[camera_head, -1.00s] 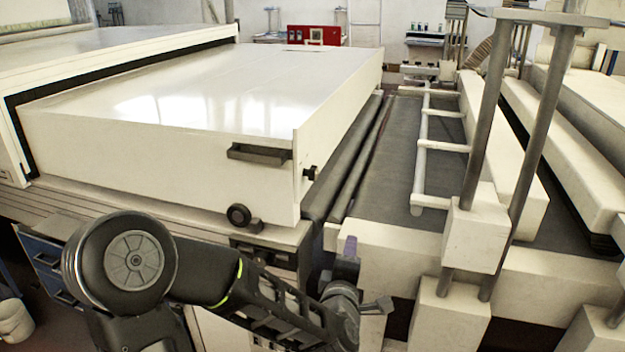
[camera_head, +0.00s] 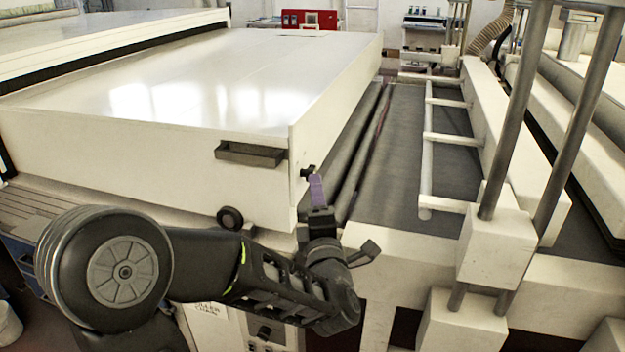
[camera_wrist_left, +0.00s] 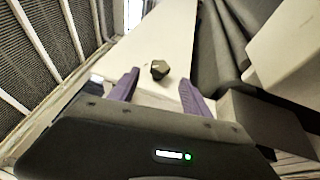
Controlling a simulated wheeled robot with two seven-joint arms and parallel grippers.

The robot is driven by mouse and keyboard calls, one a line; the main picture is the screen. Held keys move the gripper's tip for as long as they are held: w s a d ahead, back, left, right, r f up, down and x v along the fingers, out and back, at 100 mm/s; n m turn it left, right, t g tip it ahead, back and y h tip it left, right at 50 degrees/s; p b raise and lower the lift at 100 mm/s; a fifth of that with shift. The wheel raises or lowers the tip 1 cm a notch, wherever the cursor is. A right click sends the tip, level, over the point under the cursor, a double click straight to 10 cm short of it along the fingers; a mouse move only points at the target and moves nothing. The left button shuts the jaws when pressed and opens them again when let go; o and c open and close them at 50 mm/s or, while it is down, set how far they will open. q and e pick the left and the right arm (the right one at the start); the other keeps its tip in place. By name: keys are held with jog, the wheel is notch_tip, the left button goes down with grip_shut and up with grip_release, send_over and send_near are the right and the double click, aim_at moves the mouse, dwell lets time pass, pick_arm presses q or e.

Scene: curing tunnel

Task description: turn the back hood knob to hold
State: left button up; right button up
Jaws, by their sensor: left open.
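The white hood (camera_head: 190,90) has a small dark knob (camera_head: 307,172) on its right side, near the front corner. In the left wrist view a dark faceted knob (camera_wrist_left: 160,69) sits on a white panel. My left gripper (camera_head: 316,186), with purple fingers, is just below the side knob in the head view. In the left wrist view the left gripper (camera_wrist_left: 159,80) is open, with the knob between and slightly beyond its fingertips. I cannot tell whether either finger touches it. The knob's setting marks are not readable. My right gripper is not in view.
A dark handle (camera_head: 250,153) and a round black knob (camera_head: 230,218) are on the hood's front face. A dark conveyor belt (camera_head: 395,165) with rollers runs right of the hood. A white rail (camera_head: 428,150) and grey posts (camera_head: 520,110) stand farther right.

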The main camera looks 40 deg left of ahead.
aim_at(308, 173)
pick_arm(q)
jog(key=shift+x, duration=3.2)
jog(key=shift+s+a, duration=0.1)
jog(key=shift+c, duration=0.6)
grip_shut()
